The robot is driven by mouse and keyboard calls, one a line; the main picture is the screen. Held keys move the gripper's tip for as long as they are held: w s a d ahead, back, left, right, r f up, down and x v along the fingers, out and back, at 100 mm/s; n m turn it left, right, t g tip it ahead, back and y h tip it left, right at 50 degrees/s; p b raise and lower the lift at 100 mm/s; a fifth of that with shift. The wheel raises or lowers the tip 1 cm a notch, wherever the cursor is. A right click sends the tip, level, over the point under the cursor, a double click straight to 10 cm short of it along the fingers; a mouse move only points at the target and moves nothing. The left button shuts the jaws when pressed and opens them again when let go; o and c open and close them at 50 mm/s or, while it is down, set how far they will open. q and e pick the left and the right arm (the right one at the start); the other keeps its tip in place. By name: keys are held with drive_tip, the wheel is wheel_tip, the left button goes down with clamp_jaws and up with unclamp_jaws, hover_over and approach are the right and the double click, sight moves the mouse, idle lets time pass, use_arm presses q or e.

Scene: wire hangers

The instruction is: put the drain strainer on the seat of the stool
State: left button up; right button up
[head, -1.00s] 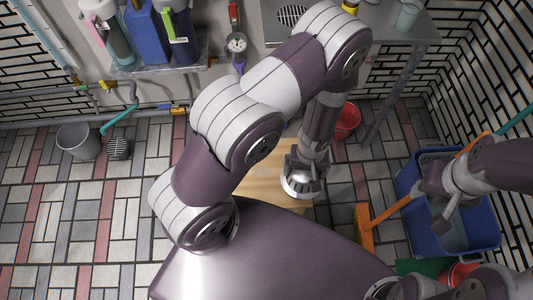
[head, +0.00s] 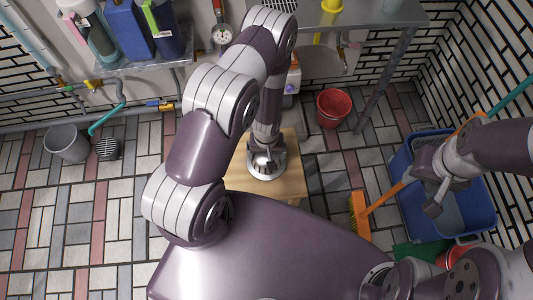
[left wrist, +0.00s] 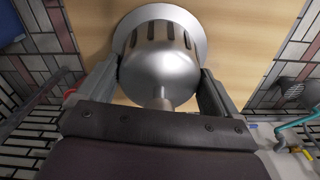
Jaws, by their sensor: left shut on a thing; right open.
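The drain strainer (left wrist: 158,62) is a silver metal cup with dark slots, a wide rim and a short stem. In the left wrist view its rim is on the far side, toward the wood, and its stem points back at me. My left gripper (head: 266,152) is shut on it, one finger on each side of the cup. In the head view the strainer (head: 266,172) is over the pale wooden seat of the stool (head: 290,178). I cannot tell whether its rim touches the seat. My right gripper (head: 436,193) is open and empty at the right, above the blue bin.
A blue bin (head: 480,210) and an orange broom (head: 359,215) are right of the stool. A red bucket (head: 333,107) stands behind it to the right. A grey bucket (head: 67,143) is far left. A metal table (head: 345,20) and a shelf of bottles (head: 145,62) are behind.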

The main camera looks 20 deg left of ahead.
use_arm(q)
drive_tip(key=o, duration=0.8)
drive_tip(key=shift+f, duration=0.1)
drive_tip(key=shift+r, duration=0.4)
wheel_tip(320, 180, up, 11)
drive_tip(key=p, duration=0.3)
drive_tip(key=shift+r, duration=0.2)
drive_tip(key=s+r+m, duration=0.1)
drive_tip(key=s+r, duration=0.1)
drive_tip(key=r, duration=0.5)
drive_tip(key=s+r+m+t, duration=0.1)
drive_tip(key=s+r+m, duration=0.1)
drive_tip(key=r, duration=0.5)
drive_tip(key=s+r+m, duration=0.1)
drive_tip(key=s+r, duration=0.1)
drive_tip(key=r, duration=0.6)
drive_tip(key=shift+m, duration=0.4)
